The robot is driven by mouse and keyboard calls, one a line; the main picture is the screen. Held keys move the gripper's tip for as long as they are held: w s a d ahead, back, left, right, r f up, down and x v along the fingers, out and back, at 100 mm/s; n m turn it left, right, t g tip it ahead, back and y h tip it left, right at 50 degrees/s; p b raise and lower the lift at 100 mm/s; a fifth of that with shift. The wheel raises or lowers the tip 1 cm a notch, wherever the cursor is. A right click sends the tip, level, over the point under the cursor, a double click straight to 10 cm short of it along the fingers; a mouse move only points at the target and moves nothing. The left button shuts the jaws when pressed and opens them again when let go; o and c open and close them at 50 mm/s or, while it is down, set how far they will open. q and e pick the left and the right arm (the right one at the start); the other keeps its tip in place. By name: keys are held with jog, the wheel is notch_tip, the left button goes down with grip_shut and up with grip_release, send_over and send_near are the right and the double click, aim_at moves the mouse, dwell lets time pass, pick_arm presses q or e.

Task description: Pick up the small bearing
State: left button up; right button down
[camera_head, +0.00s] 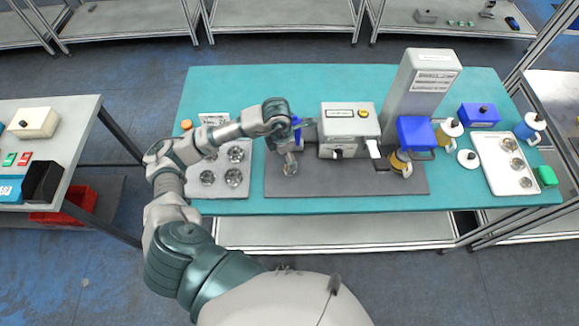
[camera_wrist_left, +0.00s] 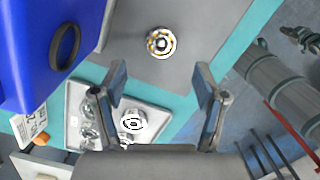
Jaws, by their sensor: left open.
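The small bearing (camera_head: 290,168) is a shiny round ring lying on the dark grey mat (camera_head: 330,184) near its left end. In the left wrist view the bearing (camera_wrist_left: 161,42) lies on the grey surface, beyond the fingertips and roughly centred between them sideways. My left gripper (camera_head: 288,148) is just above and behind it in the head view. In the left wrist view this gripper (camera_wrist_left: 160,80) is open with nothing between its fingers. My right gripper is not in view.
A tray (camera_head: 216,192) with several bearings stands left of the mat. A white and grey machine (camera_head: 347,119) and a blue-headed device (camera_head: 415,132) stand to the right. Another tray (camera_head: 491,160) with bearings lies at the far right. The teal table's (camera_head: 300,206) front strip is mostly clear.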

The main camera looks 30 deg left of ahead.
pick_arm(q)
notch_tip(320, 180, down, 2)
jog(key=shift+w+d+f, duration=0.15)
jog(key=shift+f, duration=0.05)
notch_tip(320, 180, down, 4)
jog(key=shift+r+p, duration=0.15)
jog(key=shift+p, duration=0.4)
jog(key=shift+w+f, duration=0.15)
jog(key=shift+f, duration=0.4)
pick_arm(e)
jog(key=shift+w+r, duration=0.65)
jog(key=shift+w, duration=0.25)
